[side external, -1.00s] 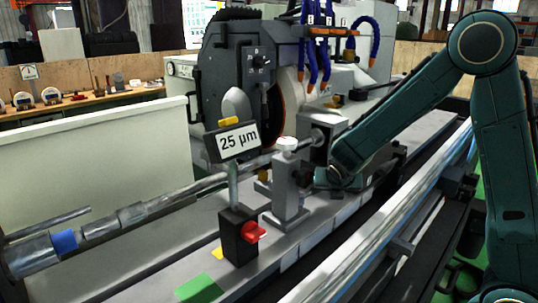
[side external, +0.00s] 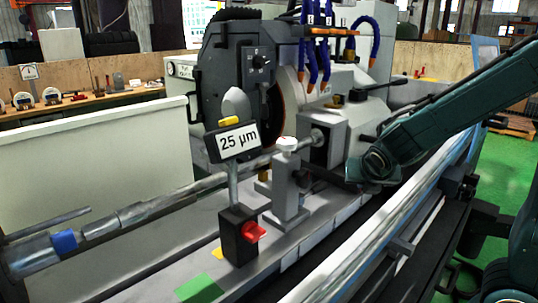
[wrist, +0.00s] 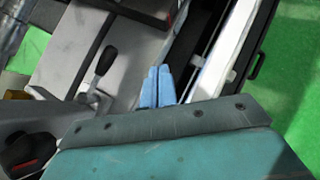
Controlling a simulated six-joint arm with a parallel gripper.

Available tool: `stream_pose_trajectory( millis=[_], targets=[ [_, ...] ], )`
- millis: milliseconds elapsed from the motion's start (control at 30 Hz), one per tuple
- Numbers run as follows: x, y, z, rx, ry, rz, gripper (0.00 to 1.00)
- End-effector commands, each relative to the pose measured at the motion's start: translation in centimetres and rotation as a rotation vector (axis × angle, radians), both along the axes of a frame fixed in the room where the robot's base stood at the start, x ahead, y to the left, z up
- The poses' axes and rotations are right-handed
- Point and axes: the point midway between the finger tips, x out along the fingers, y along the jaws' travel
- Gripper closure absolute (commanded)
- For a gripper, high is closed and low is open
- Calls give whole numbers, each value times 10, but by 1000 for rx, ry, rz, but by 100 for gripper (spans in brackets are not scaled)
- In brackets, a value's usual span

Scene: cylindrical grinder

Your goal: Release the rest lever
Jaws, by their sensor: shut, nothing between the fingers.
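A lever with a black grip (wrist: 105,62) stands on a pale metal foot in the wrist view, left of my fingers. The grey rest post (side external: 288,190) with a white round cap stands on the machine bed in the side external view. My gripper (wrist: 158,85) shows as two blue fingertips pressed together, empty and apart from the lever. In the side external view, my wrist end is right of the rest post, over the bed's front edge; my fingertips are hard to make out there. The lever cannot be told clearly in that view.
A black block with a red knob (side external: 253,232) carries a "25 µm" sign (side external: 238,140) left of the rest post. A long shaft (side external: 180,195) runs behind them. The grinding wheel housing (side external: 235,75) stands at the back. A shiny rail (side external: 370,245) runs along the front.

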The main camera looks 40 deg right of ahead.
Motion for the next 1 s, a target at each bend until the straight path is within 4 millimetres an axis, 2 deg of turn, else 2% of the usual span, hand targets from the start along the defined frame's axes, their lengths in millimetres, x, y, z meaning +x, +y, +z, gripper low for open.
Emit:
stream_pose_trajectory(
  millis=[300, 1000],
  targets=[
    [-16, 0, 16, 0, -1, 1, 100],
    [-21, 2, 20, 32, -24, -28, 100]
  ],
)
